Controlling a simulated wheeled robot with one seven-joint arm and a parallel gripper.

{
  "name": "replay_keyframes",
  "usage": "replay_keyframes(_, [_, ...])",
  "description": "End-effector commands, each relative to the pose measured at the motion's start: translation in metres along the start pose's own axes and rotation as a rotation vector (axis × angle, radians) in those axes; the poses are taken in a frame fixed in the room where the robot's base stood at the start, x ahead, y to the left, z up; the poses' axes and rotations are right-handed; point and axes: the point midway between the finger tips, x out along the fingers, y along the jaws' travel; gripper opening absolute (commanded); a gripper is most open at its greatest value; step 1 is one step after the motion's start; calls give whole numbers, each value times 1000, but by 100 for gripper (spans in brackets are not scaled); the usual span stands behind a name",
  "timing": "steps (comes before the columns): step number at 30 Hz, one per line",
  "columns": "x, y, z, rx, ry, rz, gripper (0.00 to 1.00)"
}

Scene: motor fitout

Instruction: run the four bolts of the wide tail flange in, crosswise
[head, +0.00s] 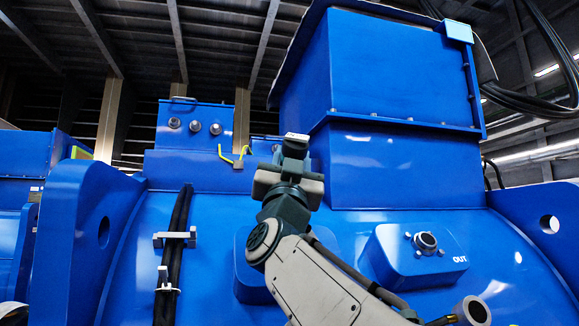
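My gripper (294,140) is raised in the middle of the head view, in front of the big blue motor (400,165). I see it from behind, so its fingers and anything between them are hidden. A round metal port (425,241) with small bolts around it sits on a raised blue pad marked OUT, right of and below my gripper. I cannot tell whether this is the wide tail flange. No flange clearly wider than it shows. My arm covers most of a second blue pad (247,272) to the left.
A blue box with several round glands (195,127) and a yellow-green wire (235,157) are left of my gripper. Black cables (177,240) run down the motor in clamps. Blue lifting lugs (90,235) stand at both sides. A grey tube end (473,311) shows at lower right.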

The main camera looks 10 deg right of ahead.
Motion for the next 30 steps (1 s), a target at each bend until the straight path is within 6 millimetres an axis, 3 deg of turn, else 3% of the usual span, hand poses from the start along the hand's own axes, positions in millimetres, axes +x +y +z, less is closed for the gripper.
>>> replay_keyframes(5, [1,0,-15,2,2,1,4])
replay_keyframes(17, [1,0,-20,2,4,1,4])
replay_keyframes(30, [2,0,-65,0,4,1,4])
